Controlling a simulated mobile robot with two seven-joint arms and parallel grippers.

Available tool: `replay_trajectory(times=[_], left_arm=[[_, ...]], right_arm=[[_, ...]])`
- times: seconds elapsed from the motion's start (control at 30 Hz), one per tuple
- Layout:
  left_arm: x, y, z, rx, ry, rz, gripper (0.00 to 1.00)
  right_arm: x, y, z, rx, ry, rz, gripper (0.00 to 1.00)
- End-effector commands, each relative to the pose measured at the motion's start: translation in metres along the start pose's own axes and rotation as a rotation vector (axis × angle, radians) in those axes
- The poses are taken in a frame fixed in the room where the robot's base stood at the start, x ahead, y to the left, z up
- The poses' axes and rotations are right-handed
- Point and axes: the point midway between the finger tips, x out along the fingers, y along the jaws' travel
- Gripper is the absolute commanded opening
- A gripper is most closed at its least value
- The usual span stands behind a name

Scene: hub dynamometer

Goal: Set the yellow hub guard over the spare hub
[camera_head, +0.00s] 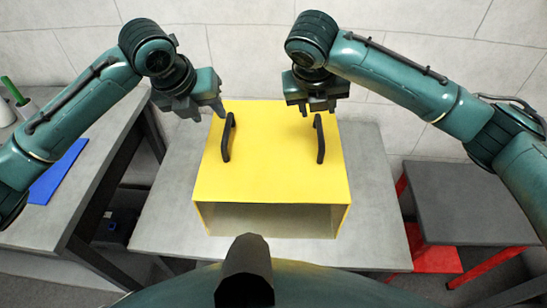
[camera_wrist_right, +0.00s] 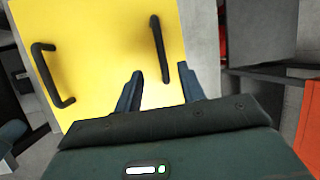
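The yellow hub guard (camera_head: 265,165) is a box on the grey table, its open front towards me. A black left handle (camera_head: 227,138) and a black right handle (camera_head: 319,138) stand on its top. My left gripper (camera_head: 208,112) is open and empty, just behind and left of the left handle. My right gripper (camera_head: 318,107) is open and empty, above the guard's far part near the right handle. In the right wrist view its fingers (camera_wrist_right: 161,85) are spread, with the right handle (camera_wrist_right: 160,48) ahead between them, apart from both. I cannot make out the spare hub.
The grey table (camera_head: 375,215) has bare room on both sides of the guard. A grey bench with a blue sheet (camera_head: 57,172) stands at left. A dark-topped red stand (camera_head: 465,200) is at right. A tiled wall is behind.

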Motion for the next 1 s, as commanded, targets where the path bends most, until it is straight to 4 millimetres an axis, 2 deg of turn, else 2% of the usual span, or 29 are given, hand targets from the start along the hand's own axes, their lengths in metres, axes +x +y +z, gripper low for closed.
replay_trajectory(times=[0.3,0.5,0.7,1.0], left_arm=[[0.062,0.000,-0.001,-0.002,0.004,0.000,0.39],[0.095,0.000,-0.001,-0.001,0.003,0.000,0.39],[0.113,0.000,-0.001,-0.001,0.002,0.001,0.39],[0.117,0.000,0.000,0.000,0.000,0.000,0.39]], right_arm=[[0.062,-0.001,-0.001,0.002,0.004,-0.002,0.40],[0.095,-0.001,-0.001,0.001,0.003,-0.002,0.40],[0.113,0.000,0.000,0.000,0.001,-0.001,0.40],[0.117,0.000,0.000,0.000,0.000,0.000,0.40]])
